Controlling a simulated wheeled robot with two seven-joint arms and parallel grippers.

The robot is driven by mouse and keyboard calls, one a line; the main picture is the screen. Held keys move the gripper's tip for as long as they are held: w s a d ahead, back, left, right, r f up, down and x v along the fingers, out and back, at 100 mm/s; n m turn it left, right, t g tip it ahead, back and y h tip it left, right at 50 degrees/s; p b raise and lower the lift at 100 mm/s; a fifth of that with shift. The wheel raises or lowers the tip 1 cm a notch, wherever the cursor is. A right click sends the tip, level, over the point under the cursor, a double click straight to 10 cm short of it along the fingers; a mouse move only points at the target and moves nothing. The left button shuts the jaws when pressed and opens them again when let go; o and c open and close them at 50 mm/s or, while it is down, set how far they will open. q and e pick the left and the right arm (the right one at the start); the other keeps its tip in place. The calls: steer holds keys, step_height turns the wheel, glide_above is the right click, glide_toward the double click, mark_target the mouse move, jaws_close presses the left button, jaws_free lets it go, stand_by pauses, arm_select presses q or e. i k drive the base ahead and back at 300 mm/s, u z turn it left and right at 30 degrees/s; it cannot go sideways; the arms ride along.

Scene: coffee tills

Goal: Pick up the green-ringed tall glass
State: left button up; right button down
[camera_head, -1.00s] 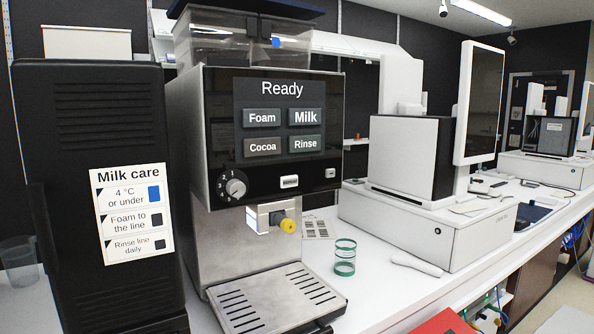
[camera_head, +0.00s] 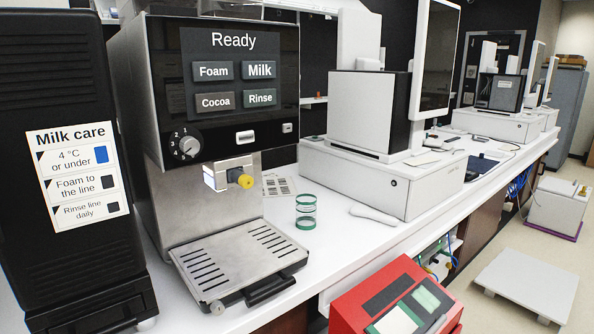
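The green-ringed tall glass (camera_head: 306,212) stands upright on the white counter (camera_head: 340,238), just right of the coffee machine. It is clear, with green bands near its top and at its base. No gripper touches it. Neither of my grippers is in view.
The coffee machine (camera_head: 225,130) with its drip tray (camera_head: 238,262) stands left of the glass. A white spoon-like object (camera_head: 373,215) lies to its right, before a white till (camera_head: 385,182). A red device (camera_head: 395,300) is at the lower right, by the counter's front edge. A black milk cooler (camera_head: 65,90) is at the far left.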

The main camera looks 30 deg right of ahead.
mark_target(306, 212)
steer(key=k, duration=0.5)
steer(key=z, duration=1.7)
steer(key=i, duration=0.95)
steer(key=u, duration=0.35)
